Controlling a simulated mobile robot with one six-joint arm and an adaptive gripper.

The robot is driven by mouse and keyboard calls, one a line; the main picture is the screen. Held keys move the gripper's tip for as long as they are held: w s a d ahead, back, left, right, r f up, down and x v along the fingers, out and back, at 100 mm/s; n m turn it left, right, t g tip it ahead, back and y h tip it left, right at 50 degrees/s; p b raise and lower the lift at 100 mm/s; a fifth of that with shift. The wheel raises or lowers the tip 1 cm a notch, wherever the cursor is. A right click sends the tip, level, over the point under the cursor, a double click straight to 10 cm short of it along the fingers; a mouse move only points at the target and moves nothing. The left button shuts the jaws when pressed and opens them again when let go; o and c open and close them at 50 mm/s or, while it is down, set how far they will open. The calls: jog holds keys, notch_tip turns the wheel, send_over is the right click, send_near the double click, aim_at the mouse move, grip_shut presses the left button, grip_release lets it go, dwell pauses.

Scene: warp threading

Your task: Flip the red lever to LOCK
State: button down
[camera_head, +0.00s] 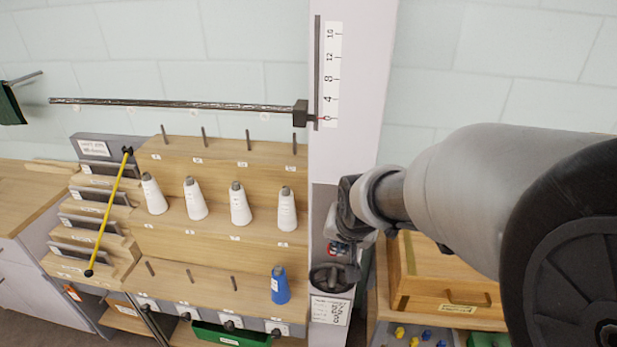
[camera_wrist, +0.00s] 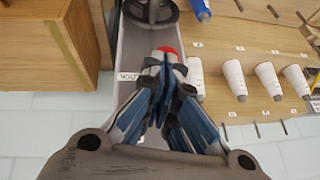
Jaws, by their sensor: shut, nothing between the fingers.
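The red lever shows as a small red knob (camera_wrist: 167,50) just beyond my fingertips in the wrist view; its shaft is hidden behind them. My gripper (camera_wrist: 165,66) is shut and empty, with its fingertips over or very close to the knob; I cannot tell if they touch. A white label (camera_wrist: 129,76) with upside-down lettering, seemingly LOCK, lies beside the fingers on the grey post panel. In the head view my gripper (camera_head: 352,232) is at the post, and a bit of red (camera_head: 332,252) shows below it. Which way the lever points cannot be told.
A wooden box (camera_head: 450,275) stands close on the right. White cones (camera_head: 240,204) and a blue cone (camera_head: 279,286) stand on pegged shelves at left. A horizontal rod (camera_head: 180,104) crosses above.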

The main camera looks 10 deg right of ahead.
jog(key=shift+s+f+b, duration=0.15)
jog(key=shift+f+b, duration=0.6)
jog(key=shift+f, duration=0.4)
